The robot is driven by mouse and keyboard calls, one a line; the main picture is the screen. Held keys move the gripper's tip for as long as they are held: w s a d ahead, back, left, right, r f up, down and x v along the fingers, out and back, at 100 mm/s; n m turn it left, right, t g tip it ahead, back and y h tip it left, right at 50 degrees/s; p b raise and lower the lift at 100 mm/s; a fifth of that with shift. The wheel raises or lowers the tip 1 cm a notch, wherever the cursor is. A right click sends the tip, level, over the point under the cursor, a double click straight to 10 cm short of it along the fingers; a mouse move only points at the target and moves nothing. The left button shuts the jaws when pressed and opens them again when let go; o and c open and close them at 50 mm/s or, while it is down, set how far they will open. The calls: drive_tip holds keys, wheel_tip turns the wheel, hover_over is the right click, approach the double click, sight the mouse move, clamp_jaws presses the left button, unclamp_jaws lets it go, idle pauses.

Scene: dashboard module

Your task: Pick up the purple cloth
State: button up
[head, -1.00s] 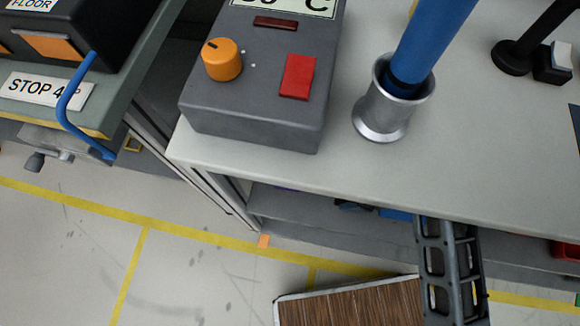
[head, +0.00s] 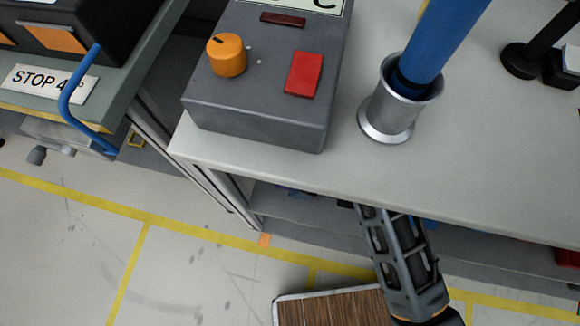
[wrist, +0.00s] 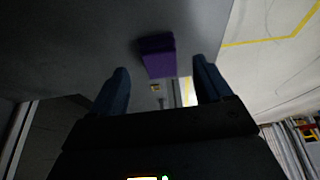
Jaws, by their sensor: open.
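The purple cloth (wrist: 157,58) shows in the wrist view as a small folded block on a grey surface, ahead of my fingers and near the middle between them. My gripper (wrist: 160,84) is open, with a blue finger on each side and nothing between them. The cloth looks apart from both fingers. In the head view my arm reaches under the grey worktop into the shelf space, and the worktop hides my fingertips.
The worktop (head: 270,170) overhangs the shelf (head: 300,228). On it stand a grey control box (head: 255,115) with an orange knob and red button, and a metal cup (head: 392,105) holding a blue cylinder. A brown slatted board (head: 330,308) lies below.

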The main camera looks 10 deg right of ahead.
drive_tip(key=shift+a+x, duration=0.2)
drive_tip(key=shift+x, duration=1.4)
drive_tip(key=shift+w+r, duration=0.1)
drive_tip(key=c, duration=1.1)
drive_tip(key=shift+r, duration=0.55)
drive_tip(key=shift+a+r, duration=0.1)
drive_tip(key=shift+r, duration=0.2)
drive_tip(key=s+a, duration=0.2)
drive_tip(key=s, duration=0.3)
drive_tip(key=s+a, duration=0.2)
drive_tip(key=s, duration=0.4)
drive_tip(key=s+a, duration=0.2)
drive_tip(key=s, duration=0.4)
drive_tip(key=shift+f+p, duration=0.1)
drive_tip(key=shift+p, duration=0.25)
